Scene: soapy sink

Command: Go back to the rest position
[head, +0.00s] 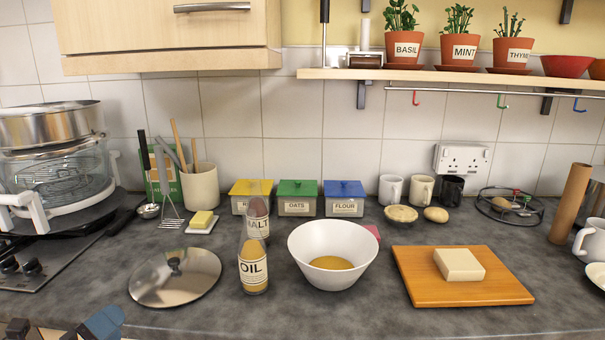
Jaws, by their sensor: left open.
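My left gripper (62,330) is at the bottom left edge of the head view, low in front of the counter. Only small dark and blue parts of it show, and the rest is cut off by the frame. It is open, and I see nothing held in it. It is apart from the things on the counter; the steel lid (175,278) is the closest loose thing. My right gripper is not in view.
On the grey counter (330,312) stand an oil bottle (253,270), a malt bottle (258,218), a white bowl (332,250) with yellow liquid and a wooden board (425,285) with a pale block (459,265). A hob (40,265) is at left. The front strip is mostly clear.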

